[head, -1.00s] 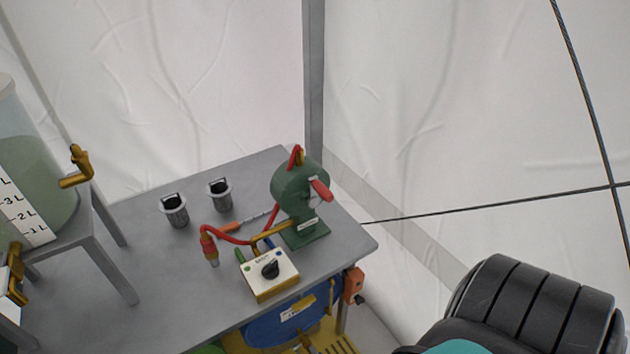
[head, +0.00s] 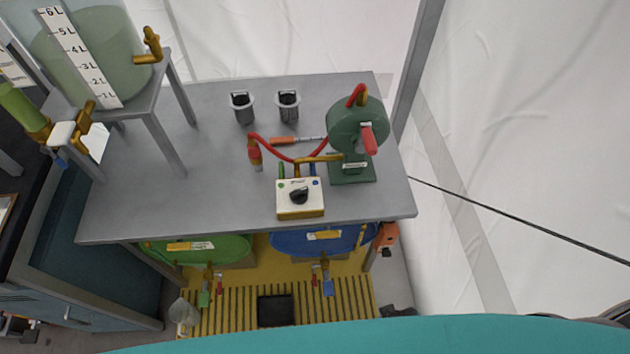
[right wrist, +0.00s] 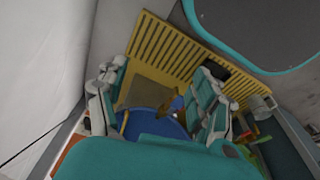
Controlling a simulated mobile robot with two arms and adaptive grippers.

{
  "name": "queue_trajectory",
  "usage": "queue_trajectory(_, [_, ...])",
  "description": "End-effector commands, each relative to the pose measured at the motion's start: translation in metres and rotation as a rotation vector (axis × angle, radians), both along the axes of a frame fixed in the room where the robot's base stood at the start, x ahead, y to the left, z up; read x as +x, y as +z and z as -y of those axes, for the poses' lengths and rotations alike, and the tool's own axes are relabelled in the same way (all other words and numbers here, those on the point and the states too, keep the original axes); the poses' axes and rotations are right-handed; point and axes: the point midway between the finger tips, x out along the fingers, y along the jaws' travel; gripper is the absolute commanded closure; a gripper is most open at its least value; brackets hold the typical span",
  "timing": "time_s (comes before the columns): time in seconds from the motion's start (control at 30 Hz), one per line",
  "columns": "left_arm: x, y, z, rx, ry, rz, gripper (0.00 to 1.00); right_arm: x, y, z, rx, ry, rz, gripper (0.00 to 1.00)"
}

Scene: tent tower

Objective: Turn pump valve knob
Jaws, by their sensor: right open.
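A white and yellow box (head: 300,211) with a black knob (head: 299,195) on top stands near the front edge of the grey table. Red hose and brass pipe link the area behind it to a green pump (head: 358,130) with a red handle, at the table's right. My right gripper (right wrist: 160,76) shows only in the right wrist view; its two fingers are apart with nothing between them. Beyond them are a blue drum and the yellow grating, and the knob is not seen there. My left gripper is in neither view.
A clear tank (head: 90,65) on a stand is at left. Green (head: 200,249) and blue (head: 340,242) drums sit under the table. The table's front-left area is clear.

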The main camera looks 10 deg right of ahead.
Motion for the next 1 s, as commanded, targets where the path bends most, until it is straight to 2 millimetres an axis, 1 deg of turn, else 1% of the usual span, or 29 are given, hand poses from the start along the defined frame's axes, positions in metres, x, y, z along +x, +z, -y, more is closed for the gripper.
queue_trajectory(0.03, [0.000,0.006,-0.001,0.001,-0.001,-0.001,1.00,0.009,0.019,-0.002,0.003,-0.002,0.012,0.33])
queue_trajectory(0.07, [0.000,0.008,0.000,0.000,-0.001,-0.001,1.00,0.014,0.029,-0.003,0.004,-0.004,0.016,0.33])
queue_trajectory(0.17, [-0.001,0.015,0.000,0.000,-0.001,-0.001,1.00,0.032,0.068,-0.007,0.010,-0.008,0.031,0.33])
queue_trajectory(0.2, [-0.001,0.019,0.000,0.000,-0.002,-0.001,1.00,0.040,0.086,-0.009,0.014,-0.009,0.039,0.33])
queue_trajectory(0.27, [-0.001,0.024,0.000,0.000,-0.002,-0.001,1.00,0.050,0.115,-0.012,0.021,-0.013,0.050,0.33])
queue_trajectory(0.3, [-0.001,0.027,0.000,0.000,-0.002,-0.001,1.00,0.057,0.134,-0.015,0.027,-0.014,0.056,0.33])
queue_trajectory(0.37, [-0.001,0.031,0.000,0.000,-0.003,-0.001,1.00,0.066,0.163,-0.020,0.039,-0.017,0.065,0.33])
queue_trajectory(0.4, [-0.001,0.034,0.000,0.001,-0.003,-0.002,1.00,0.072,0.181,-0.024,0.048,-0.018,0.073,0.33])
queue_trajectory(0.47, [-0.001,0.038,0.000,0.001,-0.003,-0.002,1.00,0.080,0.210,-0.031,0.066,-0.020,0.081,0.33])
queue_trajectory(0.5, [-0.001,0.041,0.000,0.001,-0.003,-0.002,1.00,0.086,0.230,-0.037,0.082,-0.019,0.086,0.33])
queue_trajectory(0.57, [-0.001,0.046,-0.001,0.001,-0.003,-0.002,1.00,0.097,0.262,-0.049,0.112,-0.015,0.098,0.33])
queue_trajectory(0.6, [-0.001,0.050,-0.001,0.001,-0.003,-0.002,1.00,0.104,0.285,-0.061,0.140,-0.009,0.100,0.33])
queue_trajectory(0.67, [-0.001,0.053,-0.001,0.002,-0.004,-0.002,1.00,0.115,0.313,-0.080,0.183,0.006,0.099,0.33])
queue_trajectory(0.7, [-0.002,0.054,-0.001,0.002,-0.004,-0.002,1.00,0.122,0.326,-0.091,0.208,0.016,0.093,0.33])
queue_trajectory(0.8, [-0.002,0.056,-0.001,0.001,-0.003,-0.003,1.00,0.136,0.351,-0.119,0.258,0.050,0.074,0.33])
queue_trajectory(1.0, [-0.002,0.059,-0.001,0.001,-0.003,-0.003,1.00,0.165,0.392,-0.171,0.312,0.135,0.015,0.33])
